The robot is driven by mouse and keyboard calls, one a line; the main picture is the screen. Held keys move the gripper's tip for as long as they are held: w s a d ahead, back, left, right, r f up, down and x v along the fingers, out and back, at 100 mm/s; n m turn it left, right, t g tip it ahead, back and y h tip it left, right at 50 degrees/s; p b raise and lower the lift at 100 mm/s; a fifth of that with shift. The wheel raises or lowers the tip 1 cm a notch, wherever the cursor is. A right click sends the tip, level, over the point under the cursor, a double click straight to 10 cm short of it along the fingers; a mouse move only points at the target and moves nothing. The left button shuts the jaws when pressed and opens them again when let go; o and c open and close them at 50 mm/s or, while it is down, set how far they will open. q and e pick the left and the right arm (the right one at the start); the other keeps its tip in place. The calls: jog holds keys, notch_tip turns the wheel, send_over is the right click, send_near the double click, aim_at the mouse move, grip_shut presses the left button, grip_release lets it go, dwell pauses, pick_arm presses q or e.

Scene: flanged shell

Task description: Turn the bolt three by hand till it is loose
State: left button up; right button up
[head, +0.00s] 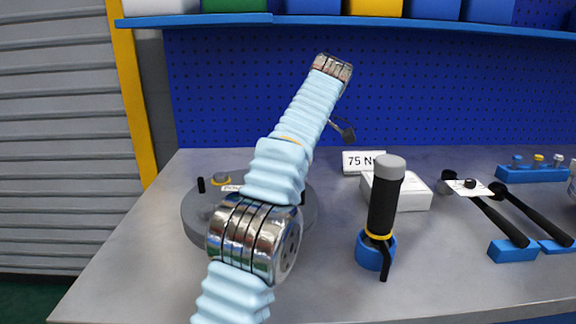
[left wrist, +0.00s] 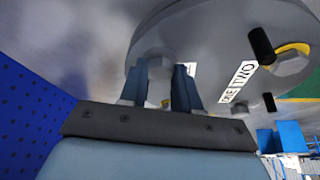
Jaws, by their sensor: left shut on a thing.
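The grey round flanged shell (head: 195,215) stands on the bench, largely covered by my left arm in the head view. In the left wrist view its flange (left wrist: 215,40) fills the top. My left gripper (left wrist: 168,88) has its two blue fingers shut around a bolt (left wrist: 158,92), which shows only partly between them. The label beside this bolt is mostly hidden, so I cannot read its number. A bolt with a yellow ring (left wrist: 290,60) sits near TWO. In the head view the left fingers are hidden.
Black pins (left wrist: 261,45) stick out from the flange. Right of the shell are a black-handled tool (head: 384,205) in a blue holder, a white box (head: 405,192), a 75 N sign (head: 362,161) and black wrenches (head: 505,215) on blue blocks. The front right bench is clear.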

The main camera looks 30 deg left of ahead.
pick_arm(q)
jog(key=shift+f, duration=0.1)
dwell(0.4)
jog(key=o, duration=1.1)
jog(key=shift+c, duration=0.2)
jog(key=shift+a, duration=0.1)
